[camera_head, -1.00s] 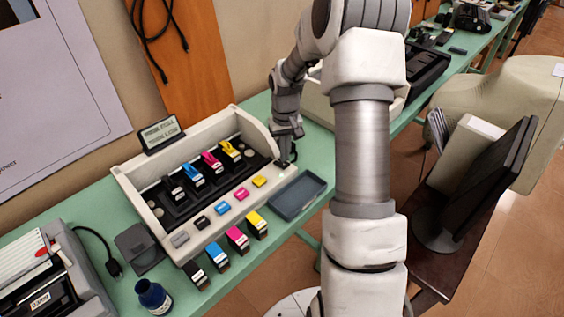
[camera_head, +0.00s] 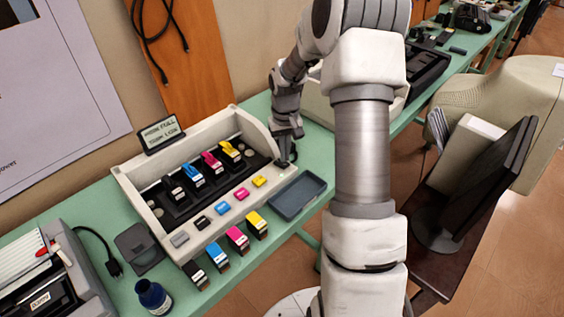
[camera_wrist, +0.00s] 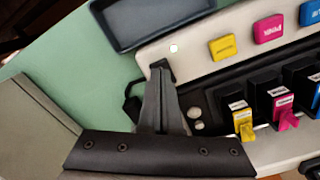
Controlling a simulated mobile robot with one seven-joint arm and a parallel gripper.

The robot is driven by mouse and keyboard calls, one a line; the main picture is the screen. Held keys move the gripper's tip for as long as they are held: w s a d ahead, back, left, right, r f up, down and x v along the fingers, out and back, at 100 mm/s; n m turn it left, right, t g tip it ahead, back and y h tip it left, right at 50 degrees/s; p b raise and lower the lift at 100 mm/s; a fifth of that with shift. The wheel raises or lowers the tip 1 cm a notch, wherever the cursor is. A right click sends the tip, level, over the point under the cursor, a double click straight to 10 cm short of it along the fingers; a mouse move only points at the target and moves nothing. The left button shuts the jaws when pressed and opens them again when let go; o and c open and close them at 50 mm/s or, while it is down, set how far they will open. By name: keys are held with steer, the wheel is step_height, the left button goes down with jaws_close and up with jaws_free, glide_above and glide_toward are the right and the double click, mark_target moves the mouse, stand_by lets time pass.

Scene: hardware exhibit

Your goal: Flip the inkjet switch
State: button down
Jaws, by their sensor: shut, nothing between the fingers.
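The inkjet unit (camera_head: 140,185) is a cream open carriage on the green table, with black, blue, magenta and yellow cartridges inside and coloured buttons along its front. It also shows in the wrist view (camera_wrist: 205,50). My gripper (camera_head: 286,162) is shut and empty, pointing down at the unit's right end. In the wrist view its closed fingertips (camera_wrist: 162,70) lie over the unit's end edge, near a small white round spot (camera_wrist: 173,48). A dark part (camera_wrist: 133,104) shows beside the fingers at that end; I cannot tell if it is the switch. Contact is unclear.
A blue-grey tray (camera_head: 298,194) lies right of the unit's front. Several loose cartridges (camera_head: 237,240) stand before it, with an ink bottle (camera_head: 153,297) at the front left. A small display (camera_head: 160,134) stands behind. A beige machine (camera_wrist: 35,130) is close beside my gripper.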

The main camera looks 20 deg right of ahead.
mark_target(285, 164)
steer(key=shift+f+b, duration=0.75)
steer(key=shift+f, duration=0.35)
stand_by(0.5)
steer(key=shift+r, duration=0.2)
steer(key=shift+r+p, duration=2.55)
steer(key=shift+r, duration=0.85)
